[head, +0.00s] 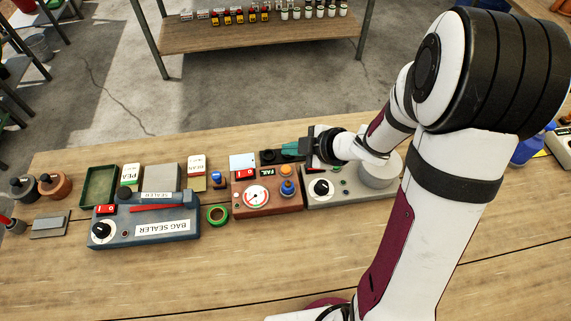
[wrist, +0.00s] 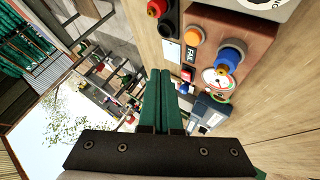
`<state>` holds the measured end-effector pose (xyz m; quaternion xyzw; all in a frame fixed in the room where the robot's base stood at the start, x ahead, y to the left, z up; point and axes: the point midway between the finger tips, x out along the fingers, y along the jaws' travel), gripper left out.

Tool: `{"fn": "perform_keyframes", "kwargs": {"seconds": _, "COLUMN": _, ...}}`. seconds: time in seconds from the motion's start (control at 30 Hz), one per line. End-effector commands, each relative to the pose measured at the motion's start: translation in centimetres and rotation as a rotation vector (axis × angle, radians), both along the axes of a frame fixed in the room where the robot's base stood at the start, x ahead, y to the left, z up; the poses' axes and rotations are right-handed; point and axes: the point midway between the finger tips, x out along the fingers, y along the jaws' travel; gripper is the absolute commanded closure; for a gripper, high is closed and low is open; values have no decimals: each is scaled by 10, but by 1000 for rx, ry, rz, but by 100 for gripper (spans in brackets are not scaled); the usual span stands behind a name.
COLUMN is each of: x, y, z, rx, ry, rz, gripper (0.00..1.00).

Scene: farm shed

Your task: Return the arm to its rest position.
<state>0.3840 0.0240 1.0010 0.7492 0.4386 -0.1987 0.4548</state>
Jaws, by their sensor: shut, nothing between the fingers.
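My gripper (head: 291,149) has dark green fingers and is above the back of the wooden workbench (head: 270,270), pointing left in the head view. It is over the area behind a brown box with a gauge (head: 267,198). In the wrist view my gripper (wrist: 161,76) is shut, its two green fingers side by side with nothing between them. The brown box also shows right of the fingers in the wrist view (wrist: 245,45). My arm stretches from the right across the bench in the head view and hides part of it.
A blue-grey bag sealer (head: 145,222) stands left of the brown box, with a green tape roll (head: 217,215) between them. A grey device with a round plate (head: 335,188) stands right, partly under my arm. A green tray (head: 99,187) lies farther left. The bench front is clear.

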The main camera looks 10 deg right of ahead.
Motion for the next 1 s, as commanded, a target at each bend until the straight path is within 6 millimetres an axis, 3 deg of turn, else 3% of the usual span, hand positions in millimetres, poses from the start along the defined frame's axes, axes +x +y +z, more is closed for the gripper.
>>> {"fn": "perform_keyframes", "kwargs": {"seconds": 0.17, "x": 1, "y": -1, "z": 1, "rx": -3, "ry": 1, "rz": -7, "gripper": 100}}
{"fn": "perform_keyframes", "kwargs": {"seconds": 0.27, "x": 11, "y": -22, "z": 13, "rx": -52, "ry": 6, "rz": -164, "gripper": 100}}
{"fn": "perform_keyframes", "kwargs": {"seconds": 0.37, "x": 9, "y": -73, "z": 46, "rx": -113, "ry": 49, "rz": -587, "gripper": 100}}
{"fn": "perform_keyframes", "kwargs": {"seconds": 0.4, "x": -8, "y": -93, "z": 60, "rx": -107, "ry": 93, "rz": -797, "gripper": 100}}
{"fn": "perform_keyframes", "kwargs": {"seconds": 0.47, "x": -48, "y": -108, "z": 75, "rx": -59, "ry": 196, "rz": -1094, "gripper": 100}}
{"fn": "perform_keyframes", "kwargs": {"seconds": 0.53, "x": -107, "y": -101, "z": 81, "rx": 39, "ry": 373, "rz": -1390, "gripper": 100}}
{"fn": "perform_keyframes", "kwargs": {"seconds": 0.6, "x": -163, "y": -73, "z": 84, "rx": 152, "ry": 587, "rz": -1599, "gripper": 100}}
{"fn": "perform_keyframes", "kwargs": {"seconds": 0.7, "x": -217, "y": -28, "z": 89, "rx": 264, "ry": 851, "rz": -1743, "gripper": 100}}
{"fn": "perform_keyframes", "kwargs": {"seconds": 0.83, "x": -250, "y": 6, "z": 96, "rx": 324, "ry": 1040, "rz": -1797, "gripper": 100}}
{"fn": "perform_keyframes", "kwargs": {"seconds": 1.0, "x": -256, "y": 12, "z": 98, "rx": 331, "ry": 1078, "rz": -1807, "gripper": 100}}
